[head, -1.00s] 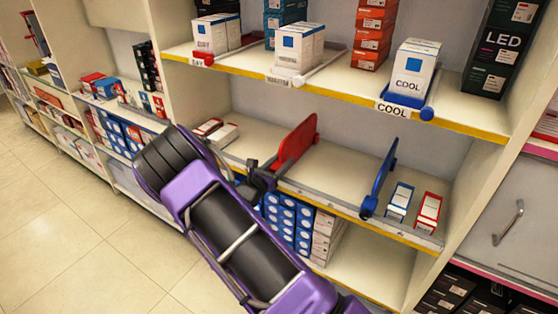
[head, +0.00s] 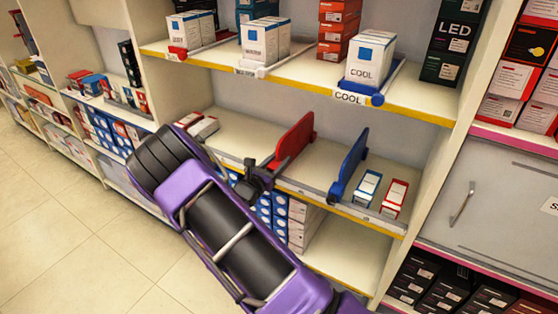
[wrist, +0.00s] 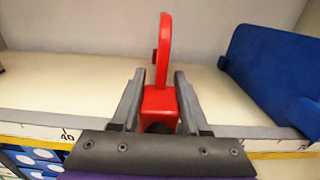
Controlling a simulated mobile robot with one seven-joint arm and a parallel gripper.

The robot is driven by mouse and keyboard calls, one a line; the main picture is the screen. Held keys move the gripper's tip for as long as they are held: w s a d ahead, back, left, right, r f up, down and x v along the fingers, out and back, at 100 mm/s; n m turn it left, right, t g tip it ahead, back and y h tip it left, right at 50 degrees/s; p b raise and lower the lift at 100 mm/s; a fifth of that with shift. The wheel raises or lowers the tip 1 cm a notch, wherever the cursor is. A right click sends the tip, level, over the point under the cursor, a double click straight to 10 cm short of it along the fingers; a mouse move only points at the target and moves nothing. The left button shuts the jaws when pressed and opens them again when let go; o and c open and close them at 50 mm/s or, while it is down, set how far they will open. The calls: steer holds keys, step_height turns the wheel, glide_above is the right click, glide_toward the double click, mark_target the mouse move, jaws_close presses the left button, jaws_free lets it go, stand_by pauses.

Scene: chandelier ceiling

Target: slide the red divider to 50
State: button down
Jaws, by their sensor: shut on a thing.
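The red divider (head: 294,138) stands upright on the middle shelf, left of the blue divider (head: 349,165). My gripper (head: 266,168) is at the shelf's front edge, shut on the red divider's front grip. In the wrist view the red divider (wrist: 160,100) rises between my two gripper fingers (wrist: 160,108). The blue divider (wrist: 275,75) is to its right with a gap between them. A scale strip (wrist: 50,133) along the shelf edge shows 40 left of my gripper. The mark at the divider itself is hidden by my gripper.
Small white-and-blue and white-and-red boxes (head: 368,188) lie right of the blue divider. Other small boxes (head: 203,127) lie at the left of the shelf. The shelf above (head: 300,68) holds bulb boxes and sliders. Blue boxes stand below.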

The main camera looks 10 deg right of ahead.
stand_by(0.3)
steer(key=shift+c, duration=2)
jaws_free()
steer(key=shift+s, duration=0.1)
steer(key=v, duration=1.7)
steer(key=shift+p, duration=0.35)
steer(key=shift+s+a+r, duration=0.1)
steer(key=shift+a+r, duration=0.05)
